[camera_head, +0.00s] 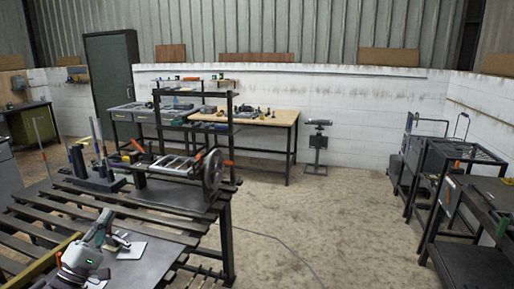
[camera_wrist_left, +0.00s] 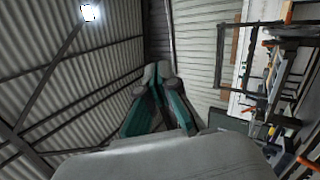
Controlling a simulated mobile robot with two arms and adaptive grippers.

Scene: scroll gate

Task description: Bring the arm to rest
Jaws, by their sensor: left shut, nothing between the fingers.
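My left gripper (camera_head: 105,217) is at the lower left of the head view, above the near end of the slatted bench (camera_head: 150,222). Its teal fingers point upward and are together, with nothing between them. In the left wrist view the closed fingertips (camera_wrist_left: 156,74) show against the wall and the ribbed roof. The scroll gate device (camera_head: 180,165), with a dark handwheel (camera_head: 212,170) at its right end, stands on the bench beyond the gripper and apart from it. My right gripper is not in view.
A dark stand with upright rods (camera_head: 95,175) is on the bench left of the device. A wooden-topped workbench (camera_head: 250,115) stands at the back. Dark metal carts (camera_head: 450,185) line the right side. The floor between (camera_head: 320,215) is open, with a thin cable across it.

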